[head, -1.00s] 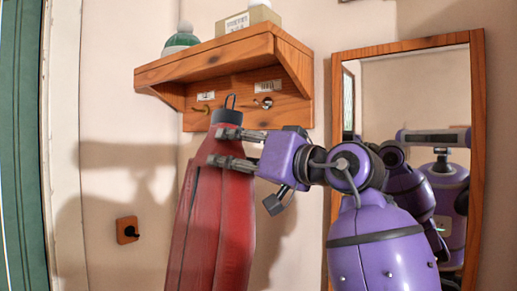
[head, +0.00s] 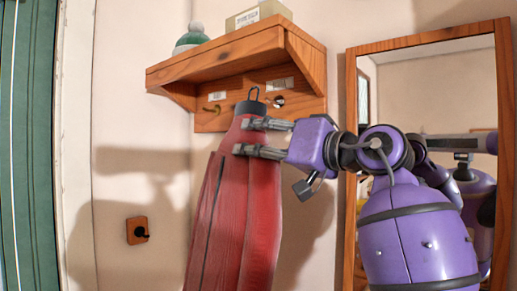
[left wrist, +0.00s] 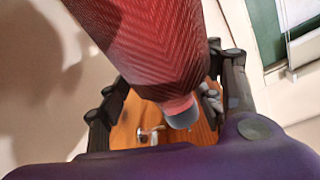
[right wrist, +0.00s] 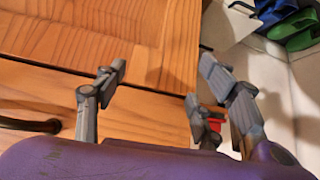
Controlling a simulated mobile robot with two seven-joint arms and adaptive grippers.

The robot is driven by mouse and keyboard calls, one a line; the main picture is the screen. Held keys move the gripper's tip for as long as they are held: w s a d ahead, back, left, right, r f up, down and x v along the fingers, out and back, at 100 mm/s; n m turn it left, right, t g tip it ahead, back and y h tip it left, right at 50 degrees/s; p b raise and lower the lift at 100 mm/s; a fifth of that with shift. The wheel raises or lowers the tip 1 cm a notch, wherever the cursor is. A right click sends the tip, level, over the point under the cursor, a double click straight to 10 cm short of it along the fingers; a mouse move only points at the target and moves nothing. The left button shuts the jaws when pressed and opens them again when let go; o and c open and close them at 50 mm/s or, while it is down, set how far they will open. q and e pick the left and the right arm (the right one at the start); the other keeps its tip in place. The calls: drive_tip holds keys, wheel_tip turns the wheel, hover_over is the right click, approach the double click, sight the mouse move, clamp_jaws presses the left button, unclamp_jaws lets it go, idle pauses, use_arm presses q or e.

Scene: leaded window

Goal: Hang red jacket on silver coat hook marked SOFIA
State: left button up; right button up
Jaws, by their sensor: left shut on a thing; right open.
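The red jacket (head: 235,215) hangs upright in the head view, with a dark collar and a wire-like loop (head: 254,93) on top. My left gripper (head: 242,137) is shut on the jacket just below the collar. The silver hook (head: 279,101) sits right of the loop under the shelf; they look apart, but depth is unclear. A label (head: 279,84) above that hook is too small to read. The left wrist view shows the jacket (left wrist: 155,45) between the fingers. My right gripper (right wrist: 160,85) is open and empty, seen only in the right wrist view.
A brass hook (head: 211,109) is left of the jacket top. A wooden shelf (head: 215,65) above holds a green-and-white hat (head: 190,38) and a box (head: 255,15). A mirror (head: 352,120) stands right. A low dark hook (head: 138,230) is left. Wooden furniture (right wrist: 100,40) is near my right gripper.

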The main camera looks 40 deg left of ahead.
use_arm(q)
drive_tip(key=w+f+b, duration=0.1)
drive_tip(key=w, duration=0.5)
drive_tip(key=shift+d+f, duration=0.15)
drive_tip(key=shift+d, duration=0.05)
idle(0.4)
idle(0.6)
